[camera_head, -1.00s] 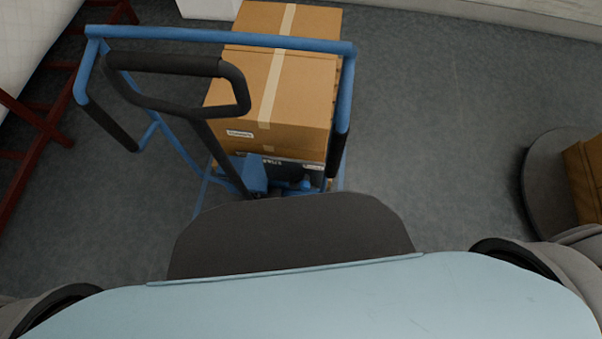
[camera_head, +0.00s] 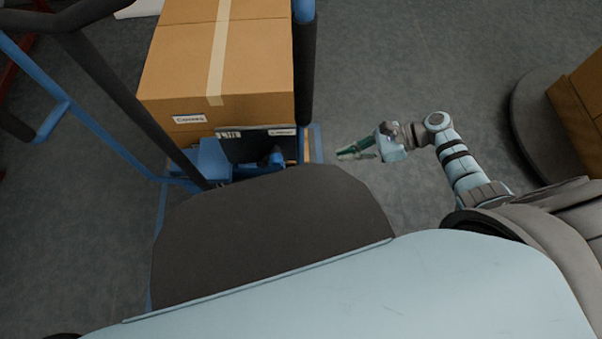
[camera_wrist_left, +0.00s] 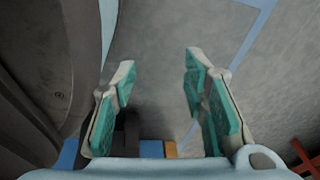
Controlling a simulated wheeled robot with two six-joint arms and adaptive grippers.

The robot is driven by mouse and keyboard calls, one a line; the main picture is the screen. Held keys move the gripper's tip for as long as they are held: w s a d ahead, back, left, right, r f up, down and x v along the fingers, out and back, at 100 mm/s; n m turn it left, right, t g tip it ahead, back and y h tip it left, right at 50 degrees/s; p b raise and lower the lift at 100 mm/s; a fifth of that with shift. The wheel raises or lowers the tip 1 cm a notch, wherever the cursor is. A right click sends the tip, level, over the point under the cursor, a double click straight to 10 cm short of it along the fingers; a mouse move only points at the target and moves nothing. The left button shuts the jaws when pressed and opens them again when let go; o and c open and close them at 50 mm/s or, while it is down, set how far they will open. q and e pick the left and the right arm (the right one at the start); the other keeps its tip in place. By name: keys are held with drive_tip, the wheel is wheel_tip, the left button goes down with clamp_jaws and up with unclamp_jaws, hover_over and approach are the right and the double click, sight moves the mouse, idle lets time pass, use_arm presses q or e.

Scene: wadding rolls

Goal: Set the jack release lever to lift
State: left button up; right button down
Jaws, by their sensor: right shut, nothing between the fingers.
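The blue pallet jack's pump body (camera_head: 213,160) stands at the foot of its dark tow handle (camera_head: 125,95), left of centre in the head view. A small blue part (camera_head: 276,158) sits right of the pump; I cannot tell whether it is the release lever. My right gripper (camera_head: 345,154) is shut and empty, just right of the jack's blue frame and apart from it. My left gripper is not in the head view. In the left wrist view my left gripper (camera_wrist_left: 160,65) is open, fingers wide apart, with nothing between them.
A taped cardboard box (camera_head: 185,65) is stacked on the jack's load. A blue rail with a black grip (camera_head: 304,70) rises right of it. A round grey base (camera_head: 540,125) bears another box (camera_head: 580,100) at the right. The floor (camera_head: 410,60) between is clear.

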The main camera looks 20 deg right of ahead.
use_arm(q)
drive_tip(key=w+d+t+b, duration=0.1)
drive_tip(key=w+d+b, duration=0.1)
drive_tip(key=w, duration=0.4)
drive_tip(key=shift+d+f+n+b, duration=0.2)
drive_tip(key=shift+f+n+b, duration=0.2)
drive_tip(key=shift+b, duration=0.3)
use_arm(e)
drive_tip(key=w+a+f, duration=0.1)
drive_tip(key=a, duration=0.5)
drive_tip(key=w+a+f, duration=0.2)
drive_tip(key=a, duration=0.4)
drive_tip(key=shift+a, duration=0.2)
use_arm(q)
drive_tip(key=shift+r, duration=0.15)
use_arm(e)
drive_tip(key=shift+r, duration=0.1)
